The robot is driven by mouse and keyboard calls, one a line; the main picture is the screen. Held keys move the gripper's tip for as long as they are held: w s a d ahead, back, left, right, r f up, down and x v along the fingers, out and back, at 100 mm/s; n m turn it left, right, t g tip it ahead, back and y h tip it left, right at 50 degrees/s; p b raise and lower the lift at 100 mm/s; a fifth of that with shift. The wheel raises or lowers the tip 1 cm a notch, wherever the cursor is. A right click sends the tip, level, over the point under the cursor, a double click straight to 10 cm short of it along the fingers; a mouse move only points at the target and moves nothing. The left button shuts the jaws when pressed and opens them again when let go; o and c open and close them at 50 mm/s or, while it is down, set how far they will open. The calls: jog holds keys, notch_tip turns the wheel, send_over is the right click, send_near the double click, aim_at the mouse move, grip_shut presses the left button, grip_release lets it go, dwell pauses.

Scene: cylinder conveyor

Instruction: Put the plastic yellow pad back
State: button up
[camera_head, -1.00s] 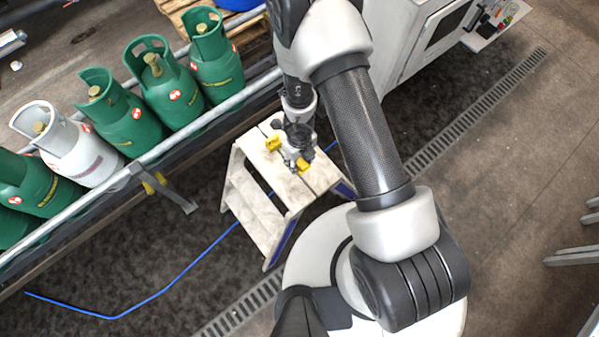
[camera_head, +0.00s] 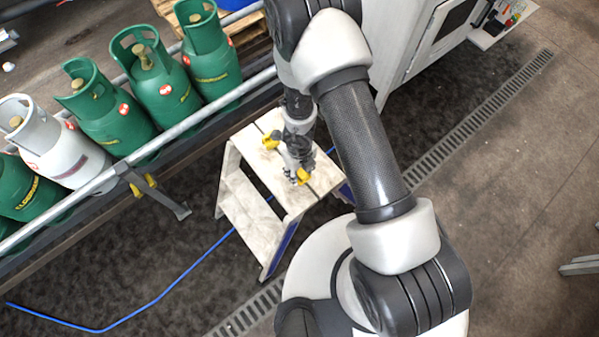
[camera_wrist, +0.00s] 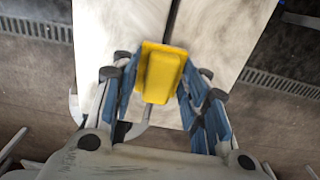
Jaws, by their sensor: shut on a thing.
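My gripper (camera_wrist: 160,85) is shut on the yellow plastic pad (camera_wrist: 160,72), which sits between its blue-sided fingers in the wrist view. In the head view my gripper (camera_head: 293,165) points down over the top of a pale wooden step stool (camera_head: 262,165). A yellow piece (camera_head: 302,177) shows at its lower end, and a second yellow piece (camera_head: 270,141) shows at its left side. I cannot tell which of these is the held pad. In the wrist view the stool top (camera_wrist: 115,30) lies behind the pad. I cannot tell whether the pad touches it.
A conveyor with a metal rail (camera_head: 205,122) runs along the left, carrying several green gas bottles (camera_head: 165,85) and a white one (camera_head: 60,150). A bracket with yellow parts (camera_head: 147,187) hangs at the rail. A blue cable (camera_head: 165,290) lies on the floor. A white cabinet (camera_head: 410,50) stands behind.

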aim_at(299, 171)
jog(key=shift+r, duration=0.1)
jog(key=o, duration=0.9)
jog(key=shift+o, duration=0.2)
notch_tip(299, 171, up, 12)
jog(key=p, duration=1.2)
